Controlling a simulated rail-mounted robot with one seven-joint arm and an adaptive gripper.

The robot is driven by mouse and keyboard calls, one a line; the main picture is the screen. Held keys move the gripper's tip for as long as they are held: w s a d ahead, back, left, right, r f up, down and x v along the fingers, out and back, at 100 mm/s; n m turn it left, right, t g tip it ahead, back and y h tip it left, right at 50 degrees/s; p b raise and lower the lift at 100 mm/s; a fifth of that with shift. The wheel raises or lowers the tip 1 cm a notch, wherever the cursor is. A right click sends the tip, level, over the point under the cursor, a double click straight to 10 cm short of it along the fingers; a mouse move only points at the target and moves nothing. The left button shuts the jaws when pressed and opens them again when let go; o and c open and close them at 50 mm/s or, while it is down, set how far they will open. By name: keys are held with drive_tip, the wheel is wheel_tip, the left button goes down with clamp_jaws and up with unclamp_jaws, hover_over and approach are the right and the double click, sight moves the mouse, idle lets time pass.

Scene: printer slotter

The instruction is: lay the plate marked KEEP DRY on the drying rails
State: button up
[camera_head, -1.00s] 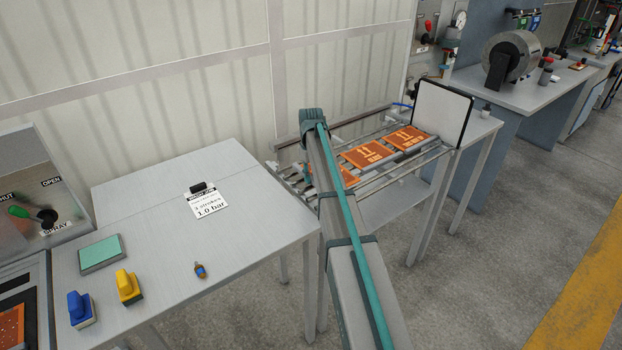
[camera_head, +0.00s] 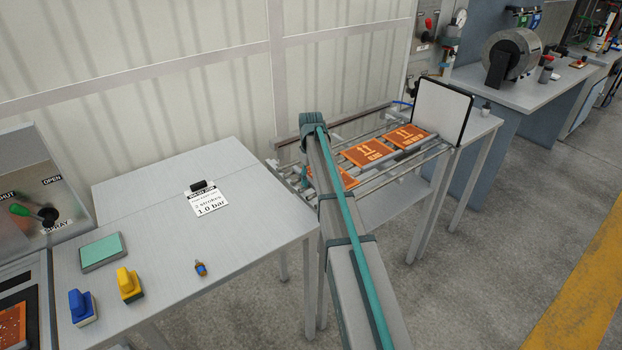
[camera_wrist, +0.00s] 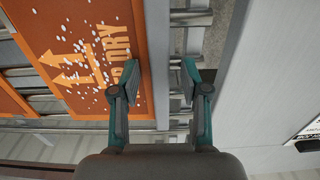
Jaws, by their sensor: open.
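In the head view the nearest orange plate (camera_head: 347,178) on the drying rails (camera_head: 400,173) is partly behind my arm, which mostly hides my gripper.
Two more orange plates, a middle one (camera_head: 367,153) and a far one (camera_head: 407,136), lie on the rails. A white upright panel (camera_head: 441,110) stands at the rails' far end. The grey table (camera_head: 160,215) holds a card, a green pad and yellow and blue handled tools.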

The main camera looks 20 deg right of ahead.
wheel_tip(320, 180, up, 12)
drive_tip(key=b, duration=0.2)
idle(0.4)
